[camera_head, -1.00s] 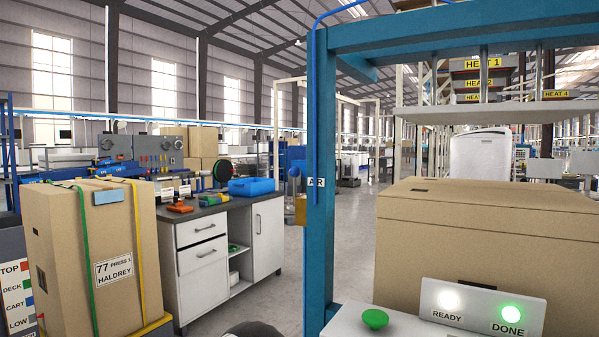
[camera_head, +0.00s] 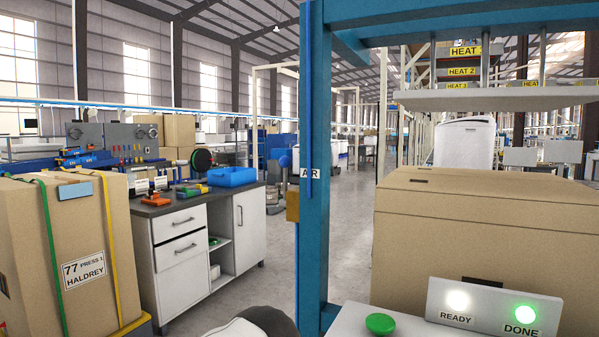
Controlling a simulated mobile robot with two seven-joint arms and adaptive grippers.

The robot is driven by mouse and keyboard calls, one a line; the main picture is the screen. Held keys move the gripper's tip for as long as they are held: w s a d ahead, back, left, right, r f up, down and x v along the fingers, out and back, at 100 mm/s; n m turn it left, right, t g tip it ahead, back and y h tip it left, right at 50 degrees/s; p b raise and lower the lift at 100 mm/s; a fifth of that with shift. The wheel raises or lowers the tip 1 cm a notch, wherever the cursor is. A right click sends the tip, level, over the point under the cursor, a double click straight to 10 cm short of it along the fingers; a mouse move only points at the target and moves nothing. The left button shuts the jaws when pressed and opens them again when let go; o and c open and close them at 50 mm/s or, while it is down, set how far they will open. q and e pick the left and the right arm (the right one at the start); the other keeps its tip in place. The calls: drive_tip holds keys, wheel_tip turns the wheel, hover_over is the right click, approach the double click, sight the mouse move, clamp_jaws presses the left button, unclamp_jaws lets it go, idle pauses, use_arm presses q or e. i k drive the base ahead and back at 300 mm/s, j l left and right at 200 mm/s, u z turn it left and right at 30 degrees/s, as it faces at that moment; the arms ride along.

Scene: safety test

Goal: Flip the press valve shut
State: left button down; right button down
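The press has a blue frame whose near post (camera_head: 318,240) stands upright in the middle of the view. A small brown-yellow block (camera_head: 292,206) shows at the post's left side below the label. I cannot make out a valve handle or its position. A pale press plate (camera_head: 500,98) hangs above a large cardboard box (camera_head: 480,215). A rounded white and black part, likely of my arm, shows at the bottom edge. Neither gripper is in view.
A panel (camera_head: 485,309) has lit READY and DONE lamps, beside a green button (camera_head: 380,324). A strapped carton labelled HALDREY (camera_head: 25,235) stands at left. A workbench (camera_head: 190,262) with a blue bin (camera_head: 231,177) is behind it. Open floor lies between bench and post.

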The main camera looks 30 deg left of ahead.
sight(285, 162)
drive_tip(key=i+j+z, duration=0.25)
drive_tip(key=j, duration=0.25)
drive_tip(key=j+z, duration=0.25)
drive_tip(key=j, duration=0.25)
drive_tip(key=j+z, duration=0.2)
drive_tip(key=j, duration=0.35)
drive_tip(key=j+z, duration=0.25)
drive_tip(key=j, duration=0.3)
drive_tip(key=j+z, duration=0.25)
drive_tip(key=j, duration=0.35)
drive_tip(key=k+j+z, duration=0.1)
drive_tip(key=j+z, duration=0.15)
drive_tip(key=j, duration=0.25)
drive_tip(key=k+j+z, duration=0.2)
drive_tip(key=j, duration=0.35)
drive_tip(key=k+j+z, duration=0.25)
drive_tip(key=j, duration=0.25)
drive_tip(key=i, duration=0.1)
